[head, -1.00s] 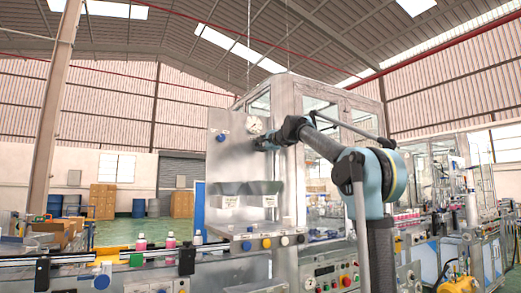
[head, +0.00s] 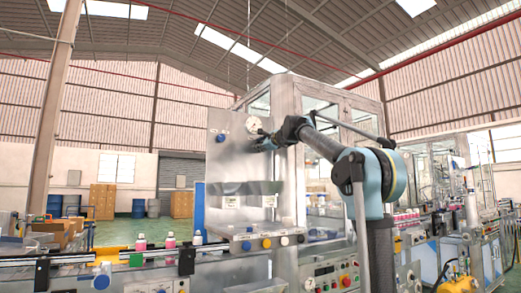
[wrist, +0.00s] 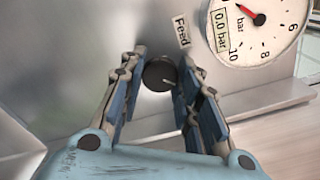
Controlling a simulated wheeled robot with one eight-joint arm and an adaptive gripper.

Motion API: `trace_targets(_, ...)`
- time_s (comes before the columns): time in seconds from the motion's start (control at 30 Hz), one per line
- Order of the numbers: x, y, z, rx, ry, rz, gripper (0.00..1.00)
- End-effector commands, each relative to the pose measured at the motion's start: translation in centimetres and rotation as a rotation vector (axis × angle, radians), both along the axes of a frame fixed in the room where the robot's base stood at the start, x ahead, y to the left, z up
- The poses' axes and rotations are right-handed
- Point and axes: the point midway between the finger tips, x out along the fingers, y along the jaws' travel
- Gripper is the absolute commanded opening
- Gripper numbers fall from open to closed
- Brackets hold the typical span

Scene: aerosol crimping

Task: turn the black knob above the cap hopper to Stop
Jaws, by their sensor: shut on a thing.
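The black knob (wrist: 158,72) is on the metal panel in the wrist view, with a pale pointer line toward its lower right edge. A label reading "Feed" (wrist: 181,31) is just above and right of it; no Stop label can be read. My gripper (wrist: 163,62) is shut on the knob, one finger on each side of it. In the head view my gripper (head: 262,144) meets the panel below the gauge, and the knob is hidden there. The cap hopper (head: 250,189) is lower on the same panel, with white labels on its front.
A pressure gauge (wrist: 257,28) reading 0.0 bar is close to the right finger; it also shows in the head view (head: 254,125). A blue knob (head: 221,138) is to the left on the panel. A conveyor with pink bottles (head: 170,241) runs below left.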

Motion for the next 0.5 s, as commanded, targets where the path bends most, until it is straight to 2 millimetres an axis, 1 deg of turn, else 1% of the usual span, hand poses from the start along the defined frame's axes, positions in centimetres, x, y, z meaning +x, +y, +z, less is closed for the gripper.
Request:
trace_targets(0.27,0.09,0.01,-0.06,0.000,0.000,-0.001,0.06)
trace_targets(0.3,0.09,0.01,-0.06,0.000,0.000,-0.001,0.37)
trace_targets(0.37,0.09,0.01,-0.05,-0.001,-0.001,0.000,0.51)
trace_targets(0.5,0.04,0.01,-0.01,-0.001,-0.001,0.000,0.51)
